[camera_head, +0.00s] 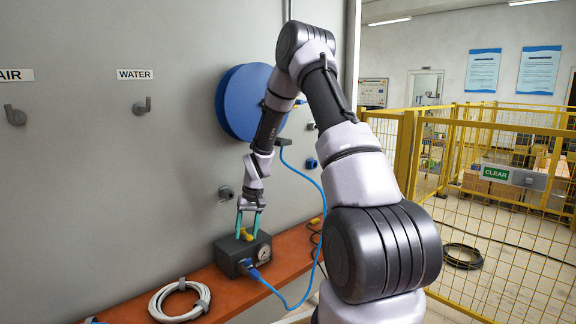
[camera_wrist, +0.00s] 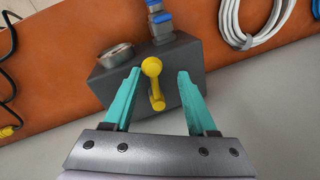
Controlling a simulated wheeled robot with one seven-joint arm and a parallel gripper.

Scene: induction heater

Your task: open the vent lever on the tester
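The tester (camera_head: 243,256) is a dark grey box on the orange shelf, with a round gauge (camera_head: 264,252) on its front and a blue hose fitting at its side. Its yellow vent lever (camera_head: 246,234) stands on top; in the wrist view the lever (camera_wrist: 153,82) lies between my fingers. My gripper (camera_head: 249,231) points down over the tester, its two teal fingers apart. In the wrist view my gripper (camera_wrist: 158,76) has a finger on each side of the lever, with gaps visible on both sides. Whether the fingertips touch the box is unclear.
The orange shelf (camera_head: 211,290) runs along the grey wall. A coiled white hose (camera_head: 180,301) lies on it left of the tester. A blue hose (camera_head: 313,265) runs from the tester up toward the blue reel (camera_head: 243,102). Black cable lies to the right.

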